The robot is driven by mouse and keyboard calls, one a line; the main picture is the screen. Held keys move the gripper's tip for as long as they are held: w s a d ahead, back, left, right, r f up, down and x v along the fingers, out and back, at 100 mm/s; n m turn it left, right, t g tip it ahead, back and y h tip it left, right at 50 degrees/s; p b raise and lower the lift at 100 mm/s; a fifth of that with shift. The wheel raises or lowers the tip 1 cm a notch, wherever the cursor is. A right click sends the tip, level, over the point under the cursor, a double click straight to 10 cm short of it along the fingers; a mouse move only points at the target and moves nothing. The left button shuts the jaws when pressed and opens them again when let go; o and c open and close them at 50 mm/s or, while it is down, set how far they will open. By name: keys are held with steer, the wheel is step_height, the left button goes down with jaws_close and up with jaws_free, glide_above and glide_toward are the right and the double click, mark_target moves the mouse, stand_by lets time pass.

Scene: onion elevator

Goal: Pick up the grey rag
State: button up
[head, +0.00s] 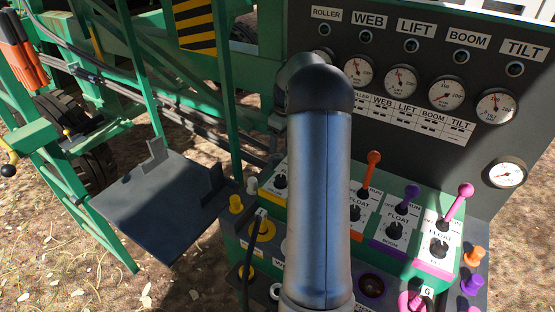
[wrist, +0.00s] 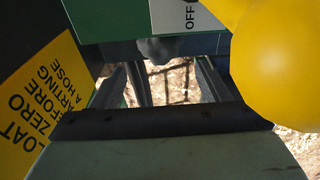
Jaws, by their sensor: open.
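I cannot make out the grey rag for certain in either view. A small dark grey lump (wrist: 160,48) shows at the top middle of the wrist view, but I cannot tell what it is. My gripper (wrist: 165,80) shows in the wrist view as dark fingers spread apart beyond a dark crossbar, with sunlit ground between them. It is open and nothing shows held in it. In the head view my arm stands in the middle and hides the gripper and part of the control panel.
A large yellow ball (wrist: 283,55) and a yellow warning sign (wrist: 40,95) are close in the wrist view. In the head view, levers with coloured knobs (head: 374,157) stand below several gauges (head: 446,93). An empty-looking dark plate (head: 160,205) is at left, beside green frame bars.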

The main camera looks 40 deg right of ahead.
mark_target(278, 157)
steer(key=shift+w+a+f+p, duration=0.1)
steer(key=shift+w+f+p, duration=0.05)
steer(key=shift+f, duration=1.15)
steer(key=shift+w+a+f+p, duration=0.1)
steer(key=shift+w+f+p, duration=0.1)
steer(key=shift+f, duration=1.05)
steer(key=shift+w+f+p, duration=0.1)
steer(key=shift+f+p, duration=0.05)
steer(key=shift+f, duration=1.15)
steer(key=c, duration=1.1)
